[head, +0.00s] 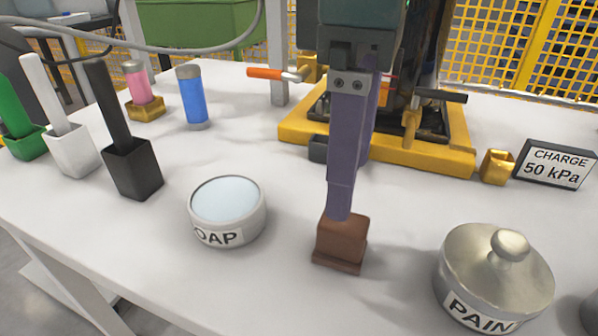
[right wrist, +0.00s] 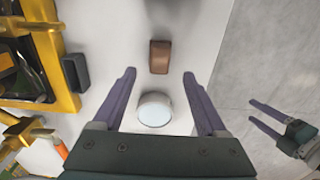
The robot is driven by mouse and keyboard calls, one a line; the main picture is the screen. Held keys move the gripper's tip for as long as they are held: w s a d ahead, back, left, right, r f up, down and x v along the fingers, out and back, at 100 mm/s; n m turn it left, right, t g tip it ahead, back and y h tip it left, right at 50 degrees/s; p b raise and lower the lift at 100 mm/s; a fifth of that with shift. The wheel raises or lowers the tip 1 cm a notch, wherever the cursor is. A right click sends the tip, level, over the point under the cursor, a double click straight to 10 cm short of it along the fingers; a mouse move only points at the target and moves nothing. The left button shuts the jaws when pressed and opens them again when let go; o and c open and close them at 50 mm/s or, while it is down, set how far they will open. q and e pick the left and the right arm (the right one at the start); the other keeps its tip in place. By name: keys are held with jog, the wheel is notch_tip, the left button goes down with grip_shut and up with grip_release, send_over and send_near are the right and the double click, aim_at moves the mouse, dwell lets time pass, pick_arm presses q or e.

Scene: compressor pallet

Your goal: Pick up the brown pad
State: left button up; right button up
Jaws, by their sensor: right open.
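The brown pad (head: 342,245) is a small block on a wider base, standing on the white table. My right gripper (head: 341,214) points down at it, its near finger overlapping the pad's top edge in the head view. The right wrist view shows the gripper (right wrist: 158,73) open and empty, with the pad (right wrist: 159,57) in line with the gap between the fingertips and apart from both. The exact height above the pad is hard to tell. My left gripper (right wrist: 257,110) shows at the right of the wrist view, fingers apart and empty, beyond the table edge.
A round soap dish (head: 227,211) stands left of the pad, and a lidded metal pot (head: 494,275) stands right. A yellow-framed machine (head: 440,158) is behind. Black (head: 133,168), white and green holders stand at left. The table around the pad is clear.

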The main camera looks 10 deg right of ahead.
aim_at(344, 227)
notch_tip(344, 227, down, 3)
jog(key=shift+r+b, duration=0.15)
jog(key=shift+b, duration=0.2)
notch_tip(344, 227, down, 5)
jog(key=b, duration=0.2)
jog(key=shift+b, duration=0.3)
jog(key=shift+c, duration=0.6)
grip_shut()
